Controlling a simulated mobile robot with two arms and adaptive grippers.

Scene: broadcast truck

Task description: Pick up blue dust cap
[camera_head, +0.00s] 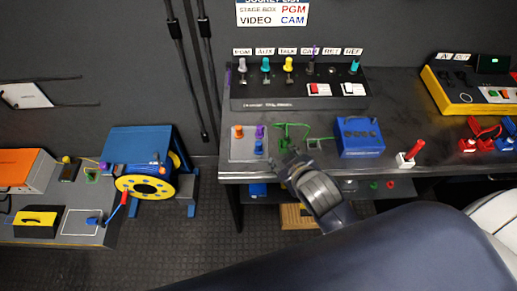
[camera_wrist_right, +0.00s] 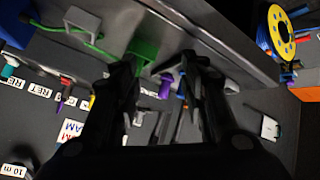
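A small blue dust cap (camera_head: 259,147) stands on a grey mat (camera_head: 240,153) at the left end of the dark bench. A purple cap (camera_head: 260,131) and an orange cap (camera_head: 238,132) stand close by. My right gripper (camera_head: 283,163) is over the bench's front edge, right of the blue cap and apart from it. In the right wrist view its two fingers (camera_wrist_right: 160,75) are spread with nothing held. Beyond them the purple cap (camera_wrist_right: 166,87) shows, with a sliver of blue (camera_wrist_right: 181,87) partly hidden by a finger. My left gripper is not in view.
A green frame (camera_head: 292,132) stands beside the mat, near my right gripper. A blue box (camera_head: 360,136) and a red-handled switch (camera_head: 411,153) are farther right. A connector panel (camera_head: 300,88) stands behind. A yellow-and-blue cable reel (camera_head: 145,187) is at the left.

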